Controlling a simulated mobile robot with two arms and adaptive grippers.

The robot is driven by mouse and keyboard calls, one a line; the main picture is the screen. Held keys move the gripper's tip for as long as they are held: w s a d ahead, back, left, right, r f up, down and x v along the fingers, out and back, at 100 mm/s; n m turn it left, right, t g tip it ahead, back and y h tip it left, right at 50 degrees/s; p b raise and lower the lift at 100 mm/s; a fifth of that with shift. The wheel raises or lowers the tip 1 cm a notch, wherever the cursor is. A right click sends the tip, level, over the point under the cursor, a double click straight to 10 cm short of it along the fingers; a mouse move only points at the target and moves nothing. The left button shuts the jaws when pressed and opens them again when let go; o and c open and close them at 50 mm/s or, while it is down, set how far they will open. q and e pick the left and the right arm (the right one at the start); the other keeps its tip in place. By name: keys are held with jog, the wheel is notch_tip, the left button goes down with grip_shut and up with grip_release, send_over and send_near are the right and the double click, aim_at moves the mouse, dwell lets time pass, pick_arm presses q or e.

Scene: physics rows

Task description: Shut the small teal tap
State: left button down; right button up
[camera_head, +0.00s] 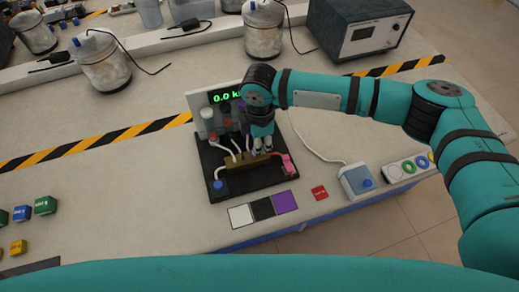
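A black board (228,192) on the bench carries a brass block (240,165) with pale tubes running up from it. A blue knob (218,186) is at its left end and a pink part (289,163) at its right. My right gripper (263,152) points down over the right part of the brass block. Its fingertips are close to the block; contact and the gap between them are unclear. I cannot make out a small teal tap; it may be hidden behind the teal gripper. My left gripper is out of view.
A green-lit display (226,97) stands behind the board, partly covered by my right arm. White, black and purple squares (263,209), a red block (320,192) and a blue-buttoned box (357,181) lie in front and right.

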jog(key=shift+f, duration=0.45)
jog(key=shift+r+p, duration=0.35)
jog(key=shift+p, duration=0.25)
dwell(0.4)
grip_shut()
jog(key=m+p, duration=0.5)
jog(key=shift+s+r, duration=0.1)
jog(key=shift+r, duration=0.25)
jog(key=shift+f+m+p, duration=0.1)
jog(key=shift+m+p, duration=0.5)
jog(key=shift+f+m, duration=0.1)
jog(key=shift+m, duration=0.2)
jog(key=shift+f, duration=0.2)
